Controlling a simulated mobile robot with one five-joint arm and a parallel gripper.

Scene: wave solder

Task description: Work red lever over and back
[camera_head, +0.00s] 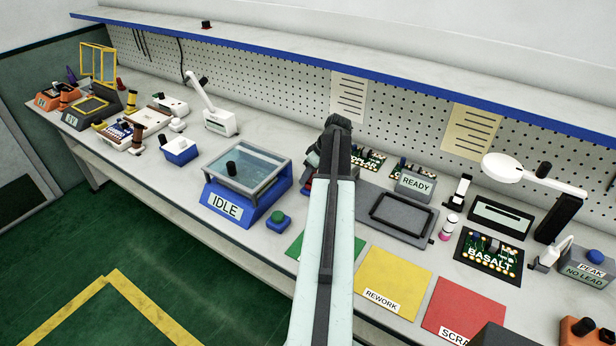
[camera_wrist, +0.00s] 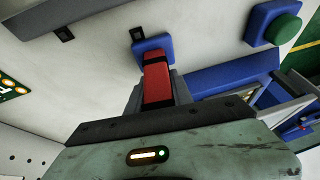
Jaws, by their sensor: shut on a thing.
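The red lever (camera_wrist: 157,82) stands on a small blue base (camera_wrist: 150,44) in the wrist view, with a dark band across its upper part. My gripper (camera_wrist: 158,94) is shut on the lever, its grey fingers on either side of it. In the head view my arm crosses the middle and hides most of the lever and the gripper. Only a bit of red and blue shows left of the arm there.
A blue machine marked IDLE (camera_head: 232,209) stands left of my arm. A green button on a blue box (camera_head: 278,220) sits beside it. A grey framed plate (camera_head: 400,214) and a READY box (camera_head: 414,185) lie to the right. Yellow REWORK (camera_head: 392,280) and red mats are in front.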

